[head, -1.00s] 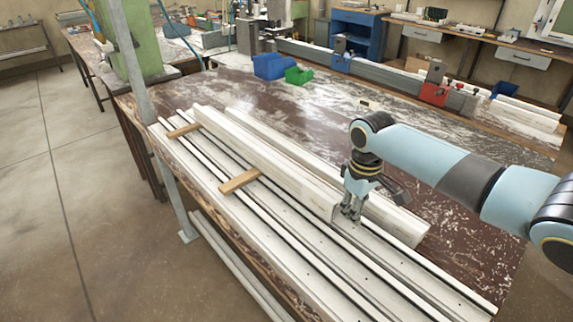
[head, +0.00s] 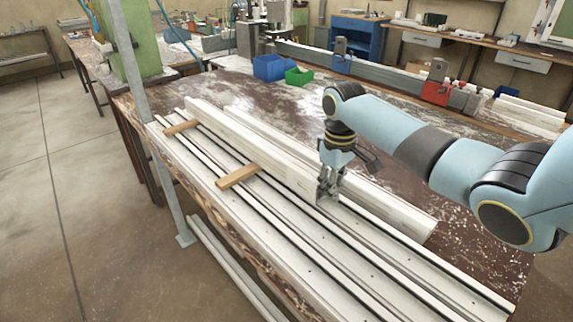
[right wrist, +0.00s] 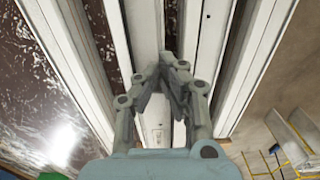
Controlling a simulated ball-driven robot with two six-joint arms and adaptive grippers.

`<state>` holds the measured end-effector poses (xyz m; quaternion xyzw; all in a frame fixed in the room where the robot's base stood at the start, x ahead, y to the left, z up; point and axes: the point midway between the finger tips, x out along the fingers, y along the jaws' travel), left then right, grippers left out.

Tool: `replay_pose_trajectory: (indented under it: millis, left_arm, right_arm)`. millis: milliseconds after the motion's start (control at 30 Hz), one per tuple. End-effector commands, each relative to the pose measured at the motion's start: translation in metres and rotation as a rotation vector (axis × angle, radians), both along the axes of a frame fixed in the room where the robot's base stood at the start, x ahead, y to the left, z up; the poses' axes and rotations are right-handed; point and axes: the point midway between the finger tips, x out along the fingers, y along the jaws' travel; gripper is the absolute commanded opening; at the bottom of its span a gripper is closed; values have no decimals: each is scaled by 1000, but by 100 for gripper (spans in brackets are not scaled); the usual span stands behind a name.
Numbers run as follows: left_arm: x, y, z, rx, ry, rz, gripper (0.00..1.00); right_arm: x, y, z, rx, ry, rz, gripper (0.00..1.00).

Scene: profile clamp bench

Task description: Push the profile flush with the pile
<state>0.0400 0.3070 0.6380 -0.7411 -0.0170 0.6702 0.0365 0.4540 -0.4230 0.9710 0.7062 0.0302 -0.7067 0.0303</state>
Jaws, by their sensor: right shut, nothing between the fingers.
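The white profile (head: 255,147) lies lengthwise on the bench, its near end at my right gripper (head: 327,194). Its far end reaches beyond the far end of the white pile (head: 385,202) alongside it. The pile's near end extends well past the profile's near end. My right gripper is shut and empty, pointing down against or very close to the profile's near end; exact contact is unclear. In the right wrist view the closed fingers (right wrist: 163,78) are in front of a white profile (right wrist: 143,30). My left gripper is not in view.
Long white strips (head: 400,268) lie along the bench's front side. Blue (head: 269,68) and green (head: 298,76) bins stand behind. A grey post (head: 133,80) rises at the left edge.

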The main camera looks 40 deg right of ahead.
Motion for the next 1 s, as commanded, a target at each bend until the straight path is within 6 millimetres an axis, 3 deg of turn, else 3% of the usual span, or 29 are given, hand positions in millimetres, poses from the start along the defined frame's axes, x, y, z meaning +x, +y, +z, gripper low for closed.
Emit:
replay_pose_trajectory:
  millis: [600, 1000]
  left_arm:
    - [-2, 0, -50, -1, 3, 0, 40]
    - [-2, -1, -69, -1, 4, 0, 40]
  right_arm:
    - [42, 4, -3, 0, -3, 0, 0]
    - [71, 7, -1, 1, -4, 0, 0]
